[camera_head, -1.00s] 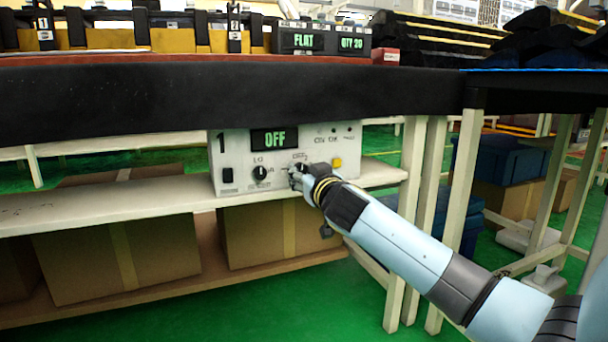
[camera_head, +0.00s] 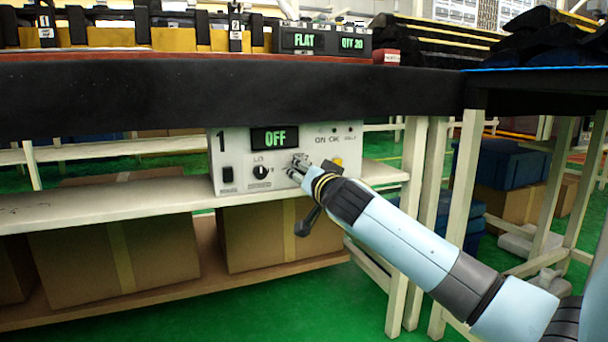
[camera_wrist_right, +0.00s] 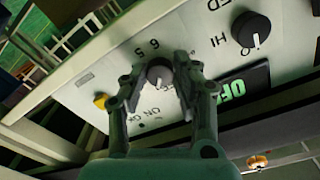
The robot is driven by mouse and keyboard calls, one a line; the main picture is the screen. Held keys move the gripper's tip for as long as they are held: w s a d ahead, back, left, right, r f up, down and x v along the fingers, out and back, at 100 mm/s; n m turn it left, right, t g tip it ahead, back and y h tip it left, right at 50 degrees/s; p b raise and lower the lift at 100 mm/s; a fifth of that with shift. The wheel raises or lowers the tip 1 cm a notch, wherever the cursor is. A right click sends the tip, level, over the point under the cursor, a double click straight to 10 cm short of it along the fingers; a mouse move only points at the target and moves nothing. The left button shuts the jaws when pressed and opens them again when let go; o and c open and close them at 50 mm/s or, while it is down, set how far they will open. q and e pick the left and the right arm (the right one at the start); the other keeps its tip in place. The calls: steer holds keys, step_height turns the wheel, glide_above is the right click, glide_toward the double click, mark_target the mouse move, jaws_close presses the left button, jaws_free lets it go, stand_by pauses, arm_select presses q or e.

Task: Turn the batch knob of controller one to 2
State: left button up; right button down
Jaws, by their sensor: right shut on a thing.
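Controller one (camera_head: 228,157) is a pale box marked 1 on the shelf under the bench. Its display (camera_head: 275,138) reads OFF in green. A black knob (camera_head: 261,172) sits left of centre on its face; it shows in the right wrist view (camera_wrist_right: 250,30) beside the letters HI. My right gripper (camera_head: 299,165) is at the second knob, right of centre, and hides it in the head view. In the right wrist view the fingers are closed around that dark knob (camera_wrist_right: 158,73), with the digits 6 and 5 beside it. My left gripper is out of view.
A black rocker switch (camera_head: 228,175) is at the box's lower left. A yellow button (camera_head: 337,163) lies just right of my gripper. The bench's dark front edge (camera_head: 200,97) overhangs the box. Cardboard boxes (camera_head: 180,252) stand below the shelf.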

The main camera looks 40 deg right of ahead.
stand_by(0.3)
steer(key=c, duration=1)
jaws_free()
steer(key=shift+s, duration=0.1)
steer(key=v, duration=1.2)
steer(key=shift+f, duration=0.1)
